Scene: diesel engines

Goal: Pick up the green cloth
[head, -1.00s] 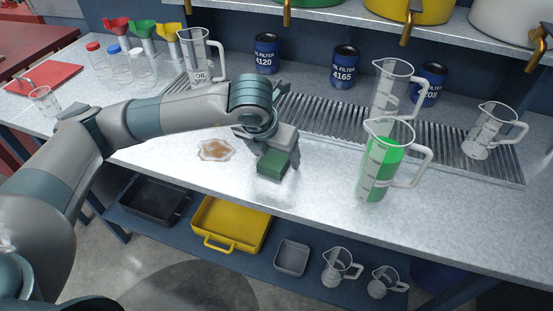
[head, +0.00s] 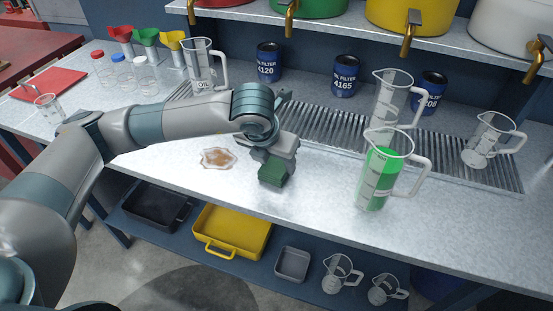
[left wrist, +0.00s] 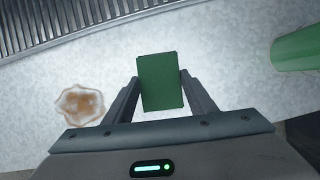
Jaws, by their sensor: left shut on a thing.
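The green cloth (head: 272,175) is a small dark green block near the front edge of the workbench. My left gripper (head: 275,166) comes down over it and is shut on it. In the left wrist view the cloth (left wrist: 160,82) sits between the two fingers (left wrist: 160,92), which touch its sides. Whether it is clear of the bench or still resting on it, I cannot tell. My right gripper is not in view.
A brown oil spill (head: 217,158) lies left of the cloth. A jug of green liquid (head: 378,178) stands to the right near the front edge. A ribbed drain grate (head: 325,126) and oil filters (head: 345,78) are behind. A lower shelf holds a yellow tray (head: 232,230).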

